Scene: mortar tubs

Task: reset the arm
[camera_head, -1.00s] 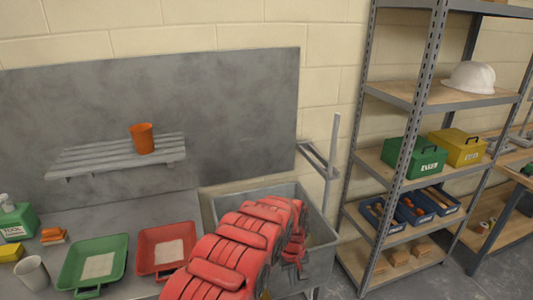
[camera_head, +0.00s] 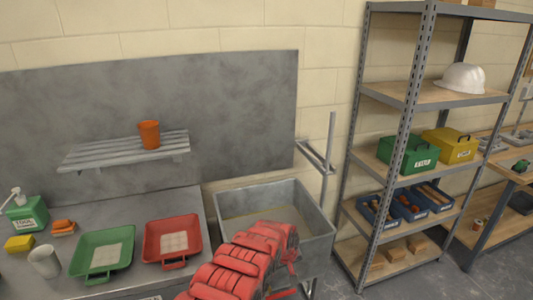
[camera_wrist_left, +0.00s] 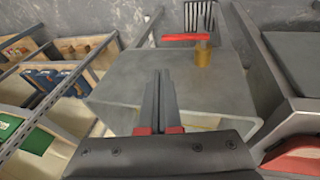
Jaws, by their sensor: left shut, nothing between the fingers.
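My left arm, in red padded covers, reaches from the bottom of the head view to the near edge of the grey sink (camera_head: 318,222). Its gripper cannot be made out clearly there. In the left wrist view my left gripper (camera_wrist_left: 158,82) is shut and empty, with the sink basin (camera_wrist_left: 120,80) beyond its fingers. My right gripper is in neither view.
A green tub (camera_head: 84,250) and a red tub (camera_head: 151,236) stand on the counter left of the sink. A white cup (camera_head: 44,262) is near them. An orange cup (camera_head: 149,135) sits on the slatted wall shelf (camera_head: 80,159). A metal rack (camera_head: 405,130) stands right.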

